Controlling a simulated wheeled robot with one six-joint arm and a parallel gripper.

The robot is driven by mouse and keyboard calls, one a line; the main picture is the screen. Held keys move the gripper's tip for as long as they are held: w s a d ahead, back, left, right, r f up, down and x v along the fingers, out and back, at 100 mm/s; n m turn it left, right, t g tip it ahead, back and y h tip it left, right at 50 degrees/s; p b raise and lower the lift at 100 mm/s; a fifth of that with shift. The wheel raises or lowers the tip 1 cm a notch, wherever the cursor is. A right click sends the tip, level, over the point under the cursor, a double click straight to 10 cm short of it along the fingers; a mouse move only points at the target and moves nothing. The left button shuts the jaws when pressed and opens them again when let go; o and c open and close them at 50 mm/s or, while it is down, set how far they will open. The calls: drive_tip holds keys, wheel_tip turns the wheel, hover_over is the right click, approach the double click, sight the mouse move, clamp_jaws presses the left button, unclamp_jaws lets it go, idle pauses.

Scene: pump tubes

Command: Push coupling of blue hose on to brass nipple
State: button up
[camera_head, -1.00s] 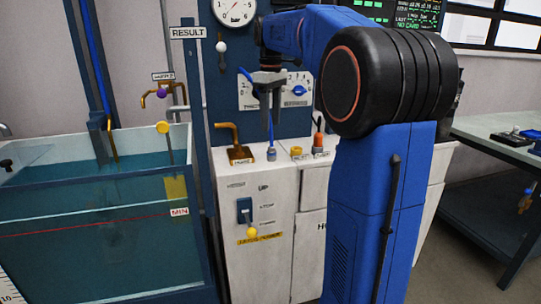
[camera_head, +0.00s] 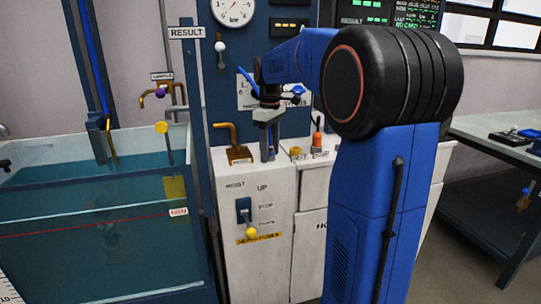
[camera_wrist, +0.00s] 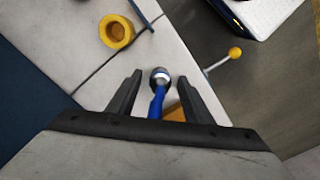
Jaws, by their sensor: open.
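The blue hose (camera_wrist: 156,103) with its metal-ringed coupling (camera_wrist: 161,76) stands between my fingers in the wrist view. My gripper (camera_wrist: 160,80) is open, with one finger on each side of the coupling and a visible gap on both sides. In the head view my gripper (camera_head: 268,158) points down at the white cabinet top, and its fingers hide the coupling. A blue piece, seemingly the hose (camera_head: 247,81), sticks up left of my wrist. A bent brass pipe (camera_head: 227,127) rises from a brown block just left of my gripper; I cannot tell whether it is the nipple.
A yellow ring-shaped fitting (camera_wrist: 117,32) and an orange fitting (camera_head: 317,141) stand right of my gripper in the head view. A hoist lever (camera_head: 247,221) projects from the cabinet (camera_head: 280,190) front. A water tank (camera_head: 95,215) stands left.

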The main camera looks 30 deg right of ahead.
clamp_jaws()
